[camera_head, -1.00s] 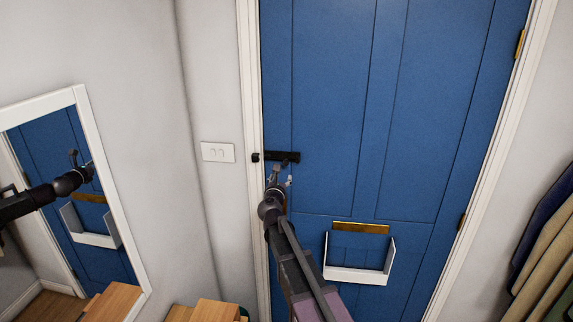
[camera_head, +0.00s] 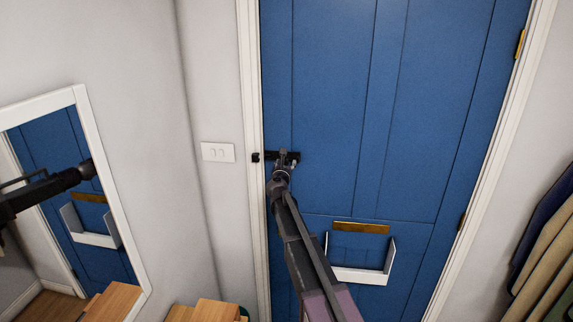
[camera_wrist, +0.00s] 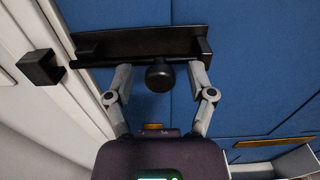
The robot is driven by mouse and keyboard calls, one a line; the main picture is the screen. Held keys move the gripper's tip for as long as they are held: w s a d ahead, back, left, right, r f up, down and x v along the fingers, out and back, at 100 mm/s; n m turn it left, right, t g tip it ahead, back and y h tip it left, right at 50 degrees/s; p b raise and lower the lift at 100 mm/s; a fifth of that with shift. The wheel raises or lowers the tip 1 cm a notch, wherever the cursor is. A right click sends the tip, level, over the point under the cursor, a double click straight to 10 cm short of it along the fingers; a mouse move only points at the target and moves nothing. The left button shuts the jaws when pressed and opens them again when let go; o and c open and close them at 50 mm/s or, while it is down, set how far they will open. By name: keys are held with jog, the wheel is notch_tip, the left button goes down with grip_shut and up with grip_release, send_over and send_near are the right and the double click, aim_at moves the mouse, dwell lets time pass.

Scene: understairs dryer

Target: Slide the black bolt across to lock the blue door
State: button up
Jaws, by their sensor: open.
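The blue door (camera_head: 330,100) is closed in its white frame. The black bolt (camera_wrist: 140,43) is mounted on its left edge; it also shows in the head view (camera_head: 294,155), partly hidden by my gripper (camera_head: 284,162). In the wrist view the bolt's rod (camera_wrist: 90,63) reaches left toward the black keeper (camera_wrist: 41,67) on the frame. The round black knob (camera_wrist: 160,78) stands between my open fingers, one on each side, with visible gaps.
A light switch (camera_head: 217,152) and a mirror (camera_head: 70,95) are on the left wall. Coats (camera_head: 545,250) hang at the right. Wooden furniture (camera_head: 205,312) stands below left.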

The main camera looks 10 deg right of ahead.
grip_shut()
jog(key=shift+w+d, duration=0.1)
dwell(0.3)
